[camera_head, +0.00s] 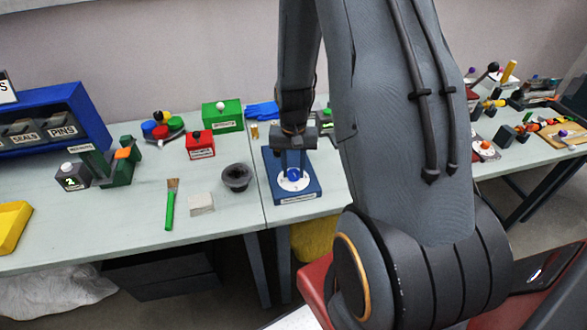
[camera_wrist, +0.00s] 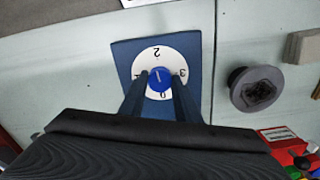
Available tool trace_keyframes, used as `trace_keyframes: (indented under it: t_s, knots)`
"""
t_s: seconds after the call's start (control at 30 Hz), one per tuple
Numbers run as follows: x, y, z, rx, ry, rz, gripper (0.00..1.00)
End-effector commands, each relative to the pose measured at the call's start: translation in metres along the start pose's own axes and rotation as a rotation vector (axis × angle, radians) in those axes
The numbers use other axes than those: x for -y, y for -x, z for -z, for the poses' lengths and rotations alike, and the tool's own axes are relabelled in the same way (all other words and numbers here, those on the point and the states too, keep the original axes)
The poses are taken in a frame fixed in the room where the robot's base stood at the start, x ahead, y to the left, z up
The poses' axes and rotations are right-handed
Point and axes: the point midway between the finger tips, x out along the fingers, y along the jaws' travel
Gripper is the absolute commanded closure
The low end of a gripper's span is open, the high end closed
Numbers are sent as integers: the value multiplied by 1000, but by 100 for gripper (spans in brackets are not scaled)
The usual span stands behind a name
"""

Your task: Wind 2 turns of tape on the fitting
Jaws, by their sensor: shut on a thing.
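A blue base plate (camera_head: 303,193) carries a round white dial (camera_head: 292,185) with a small blue knob (camera_head: 294,174) at its centre. In the wrist view the dial (camera_wrist: 161,54) shows 2 at the top, 3 at the right, 0 at the bottom and a partly covered mark at the left. The knob (camera_wrist: 160,79) has a pale line pointing up, slightly left. My gripper (camera_head: 293,169) points down over the dial. Its fingers (camera_wrist: 159,82) are shut on the knob, one on each side. I cannot make out any tape.
A dark round cup (camera_head: 237,177), a pale block (camera_head: 201,204) and a green-handled brush (camera_head: 171,205) lie left of the plate. Red (camera_head: 200,146) and green (camera_head: 222,116) boxes stand behind. A blue bin rack (camera_head: 70,110) is far left. Bare tabletop lies in front of the cup.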

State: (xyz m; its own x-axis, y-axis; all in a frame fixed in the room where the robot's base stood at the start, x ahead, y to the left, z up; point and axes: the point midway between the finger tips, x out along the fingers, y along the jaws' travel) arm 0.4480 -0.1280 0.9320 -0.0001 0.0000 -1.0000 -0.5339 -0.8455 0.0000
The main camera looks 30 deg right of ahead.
Motion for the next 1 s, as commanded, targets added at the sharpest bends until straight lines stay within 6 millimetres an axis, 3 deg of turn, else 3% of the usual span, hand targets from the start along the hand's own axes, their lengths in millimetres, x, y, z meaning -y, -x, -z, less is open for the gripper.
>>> trace_keyframes:
  t_s: [0.17, 0.2, 0.33, 0.7, 1.0]
  knots:
    - [0, 0, 0, 0, -39, 0, 97]
    - [0, 0, 0, 0, -63, 0, 69]
    - [0, 0, 0, 0, -59, 0, 49]
    - [0, 3, 1, -1, -58, 0, 49]
    - [1, 36, 2, -4, -58, 1, 49]
